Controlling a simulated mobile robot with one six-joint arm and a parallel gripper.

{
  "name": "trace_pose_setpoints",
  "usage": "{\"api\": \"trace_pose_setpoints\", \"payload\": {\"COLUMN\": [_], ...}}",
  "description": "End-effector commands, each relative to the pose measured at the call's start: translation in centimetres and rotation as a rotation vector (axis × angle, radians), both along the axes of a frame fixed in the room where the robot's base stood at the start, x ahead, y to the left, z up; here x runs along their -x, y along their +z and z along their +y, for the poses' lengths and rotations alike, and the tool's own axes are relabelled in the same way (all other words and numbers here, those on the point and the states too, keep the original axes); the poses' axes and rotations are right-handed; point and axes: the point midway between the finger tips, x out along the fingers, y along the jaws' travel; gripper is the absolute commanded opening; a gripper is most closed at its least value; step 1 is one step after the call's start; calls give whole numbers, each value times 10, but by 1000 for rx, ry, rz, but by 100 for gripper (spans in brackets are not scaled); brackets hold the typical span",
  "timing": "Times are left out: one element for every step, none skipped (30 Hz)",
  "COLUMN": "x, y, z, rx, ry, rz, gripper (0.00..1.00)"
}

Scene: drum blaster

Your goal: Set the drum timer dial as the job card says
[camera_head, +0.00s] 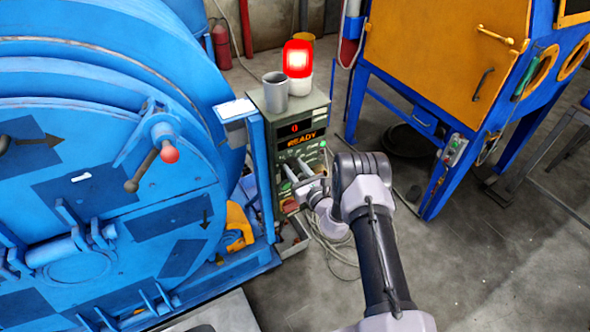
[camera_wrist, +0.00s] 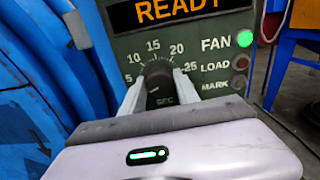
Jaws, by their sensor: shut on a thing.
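The drum timer dial (camera_wrist: 159,84) is a black knob on the green control box (camera_head: 272,106). A printed scale with 5, 10, 15, 20 and 25 arcs around it in the wrist view. My gripper (camera_wrist: 160,94) has one finger on each side of the knob and is shut on it. The knob's top end lies just below and between 15 and 20; its exact setting I cannot tell. In the head view my gripper (camera_head: 288,175) reaches the box front and hides the dial. A white card (camera_head: 235,108) lies on a blue post; its text is unreadable.
The box display (camera_head: 295,135) shows 0 and READY. A lit red lamp (camera_head: 298,60) and grey cup (camera_head: 275,92) stand on top. The FAN lamp (camera_wrist: 244,38) is green; LOAD and MARK look unlit. The blue drum blaster (camera_head: 100,170) is left, an orange-doored cabinet (camera_head: 440,50) right.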

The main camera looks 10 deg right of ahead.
Motion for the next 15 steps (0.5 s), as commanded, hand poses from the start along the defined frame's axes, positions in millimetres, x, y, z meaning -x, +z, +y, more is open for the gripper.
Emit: {"api": "trace_pose_setpoints", "payload": {"x": [0,0,0,0,0,0,0,0,0,0,0,0,0,0,0], "y": [-1,-2,-2,-2,-2,-2,-2,-1,-1,-1,-1,-2,-2,-2,-2], "z": [0,0,0,0,0,0,0,0,0,0,-1,-1,-1,-1,-1], "rx": [-33,-58,-93,-120,-147,-184,-211,-238,-275,-301,-329,-365,-393,-419,-456], "ry": [0,0,0,0,0,0,0,0,0,0,0,0,0,0,0], "rz": [10,19,30,39,48,60,69,77,89,98,107,119,128,136,148], "gripper": [0,0,0,0,0,0,0,0,0,0,0,0,0,0,0]}}
